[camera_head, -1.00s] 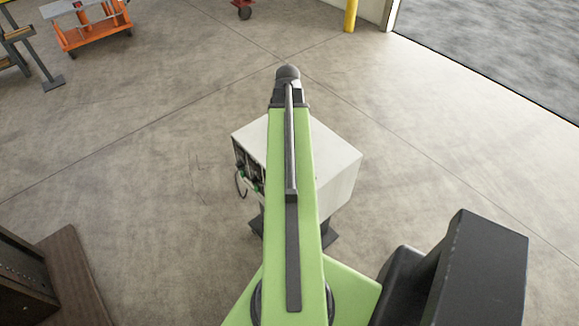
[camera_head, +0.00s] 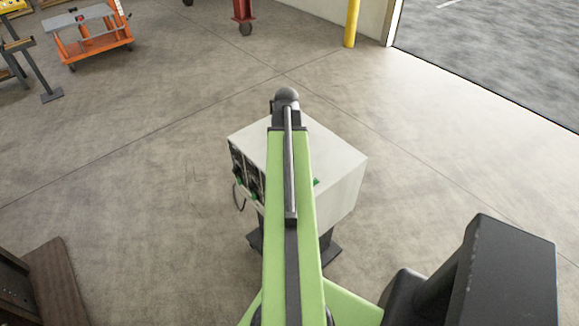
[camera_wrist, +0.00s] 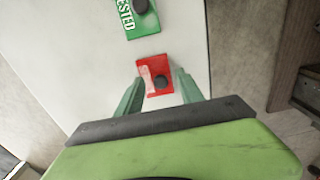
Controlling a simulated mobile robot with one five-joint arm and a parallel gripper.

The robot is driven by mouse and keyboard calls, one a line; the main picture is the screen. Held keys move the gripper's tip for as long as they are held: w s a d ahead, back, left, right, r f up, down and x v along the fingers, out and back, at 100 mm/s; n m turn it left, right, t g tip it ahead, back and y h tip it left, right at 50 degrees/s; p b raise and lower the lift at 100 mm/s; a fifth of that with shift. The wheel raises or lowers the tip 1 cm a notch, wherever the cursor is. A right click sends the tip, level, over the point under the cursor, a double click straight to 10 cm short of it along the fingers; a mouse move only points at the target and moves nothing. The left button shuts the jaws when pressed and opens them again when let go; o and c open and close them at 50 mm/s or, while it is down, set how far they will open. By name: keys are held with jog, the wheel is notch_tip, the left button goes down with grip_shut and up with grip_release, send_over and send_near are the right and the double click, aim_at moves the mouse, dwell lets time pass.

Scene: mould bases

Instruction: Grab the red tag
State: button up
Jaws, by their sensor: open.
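The red tag (camera_wrist: 147,68) lies flat on a pale box top (camera_wrist: 75,70) in the wrist view, with a dark round knob on it. My gripper (camera_wrist: 157,80) is open, and its two green fingers reach toward the tag, one on either side of its near part. I cannot tell whether the fingers touch the tag or the surface. In the head view the pale box (camera_head: 345,165) stands under my arm, and the red tag is hidden there.
A green tag with white letters "ESTED" (camera_wrist: 139,15) and a dark knob lies just beyond the red one. An orange cart (camera_head: 95,45) and a yellow post (camera_head: 351,22) stand farther off. A brown block (camera_head: 58,285) is at lower left. Floor around the box is open.

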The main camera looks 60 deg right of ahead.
grip_shut()
jog(key=shift+r, duration=0.1)
dwell(0.3)
